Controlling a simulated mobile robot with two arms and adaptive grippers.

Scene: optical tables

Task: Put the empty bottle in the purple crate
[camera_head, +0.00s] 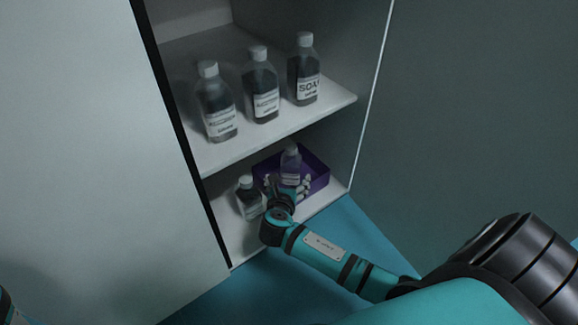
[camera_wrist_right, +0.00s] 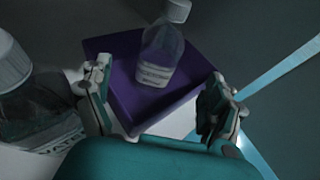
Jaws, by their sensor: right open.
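The purple crate (camera_head: 318,172) sits on the lower shelf of the cabinet; it also shows in the right wrist view (camera_wrist_right: 120,55). A clear, pale empty bottle (camera_head: 291,163) with a white cap and a label stands in the crate, slightly tilted in the right wrist view (camera_wrist_right: 160,55). My right gripper (camera_head: 288,187) is at the crate's front side, its fingers spread apart and open. In the right wrist view the bottle is ahead of and between the fingers, with no visible contact. My left gripper is not in view.
A darker bottle (camera_head: 248,197) stands left of the crate, close to my right gripper; its label is partly hidden in the right wrist view (camera_wrist_right: 35,105). Three bottles (camera_head: 262,90) stand on the upper shelf (camera_head: 280,130) above. The cabinet's right wall (camera_head: 370,90) is near the crate.

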